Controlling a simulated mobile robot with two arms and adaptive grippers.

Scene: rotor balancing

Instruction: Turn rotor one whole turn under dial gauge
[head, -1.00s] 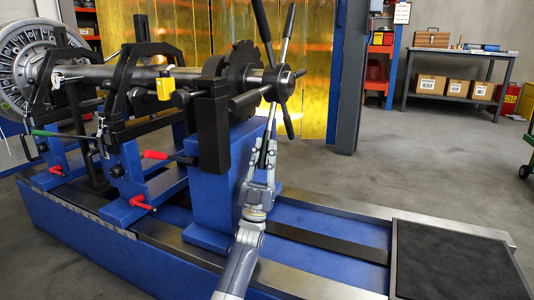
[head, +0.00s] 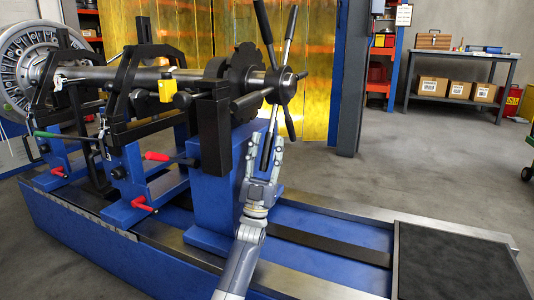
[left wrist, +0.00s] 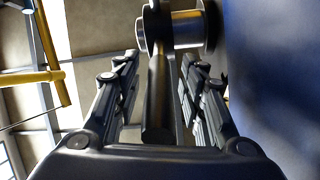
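The rotor shaft (head: 140,77) lies across the stand on the blue bed. At its near end is a steel hub (head: 287,84) with several long dark spokes (head: 291,35). My left gripper (head: 266,150) is open around the lower spoke (head: 266,152), from below. In the left wrist view that spoke (left wrist: 158,95) runs between the two fingers with a visible gap on each side. A small yellow block (head: 166,88) sits at the shaft by the middle support; I cannot tell if it is the dial gauge, and no dial face shows. My right gripper is not in view.
A large finned wheel (head: 22,70) is at the far left end. Red-handled clamps (head: 156,155) stick out from the blue supports. A dark mat (head: 455,262) lies at the bed's right end. Open floor (head: 400,160) separates the bed from a back workbench (head: 462,55).

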